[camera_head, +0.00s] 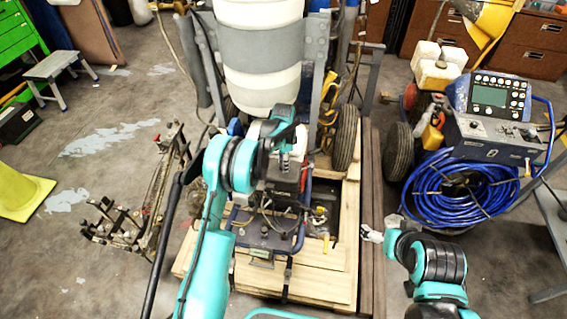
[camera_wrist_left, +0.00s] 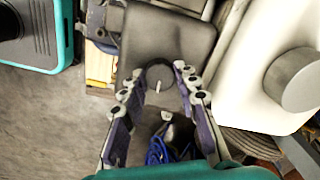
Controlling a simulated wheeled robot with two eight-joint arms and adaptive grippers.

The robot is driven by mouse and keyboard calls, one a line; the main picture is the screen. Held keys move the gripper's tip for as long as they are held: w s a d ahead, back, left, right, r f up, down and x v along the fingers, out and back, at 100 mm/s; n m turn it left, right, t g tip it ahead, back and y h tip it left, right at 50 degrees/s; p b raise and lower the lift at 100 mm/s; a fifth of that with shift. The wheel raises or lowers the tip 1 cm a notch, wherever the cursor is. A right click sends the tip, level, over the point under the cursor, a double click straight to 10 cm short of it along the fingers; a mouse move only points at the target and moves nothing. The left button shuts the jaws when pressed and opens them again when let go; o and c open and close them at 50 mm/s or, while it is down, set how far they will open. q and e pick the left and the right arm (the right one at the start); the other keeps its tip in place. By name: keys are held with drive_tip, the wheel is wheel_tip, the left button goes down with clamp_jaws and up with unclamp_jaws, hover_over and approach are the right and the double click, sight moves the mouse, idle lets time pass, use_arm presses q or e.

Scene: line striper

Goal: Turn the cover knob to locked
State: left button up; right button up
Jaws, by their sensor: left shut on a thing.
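The cover knob (camera_wrist_left: 158,77) is a round dark knob with a white pointer mark, on a dark grey cover (camera_wrist_left: 187,38) in the left wrist view. My left gripper (camera_wrist_left: 159,70) is shut on the knob, with one finger on each side of it. In the head view, my left gripper (camera_head: 285,160) reaches down over the line striper's engine (camera_head: 275,200), and the knob is hidden there. My right gripper (camera_head: 372,235) is apart from the machine at its right; its fingers are too small to read.
The striper stands on a wooden pallet (camera_head: 335,285). A white tank (camera_head: 262,90) rises behind the engine, close to my left wrist. A second machine (camera_head: 490,120) with a coiled blue hose (camera_head: 460,190) stands at right. Floor at left holds a metal rack (camera_head: 150,200).

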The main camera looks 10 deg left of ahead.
use_arm(q)
drive_tip(key=n, duration=0.8)
drive_tip(key=shift+n, duration=0.4)
drive_tip(key=n, duration=0.4)
drive_tip(key=shift+n, duration=2)
drive_tip(key=o, duration=1.2)
drive_tip(key=shift+c, duration=0.2)
wheel_tip(320, 180, up, 12)
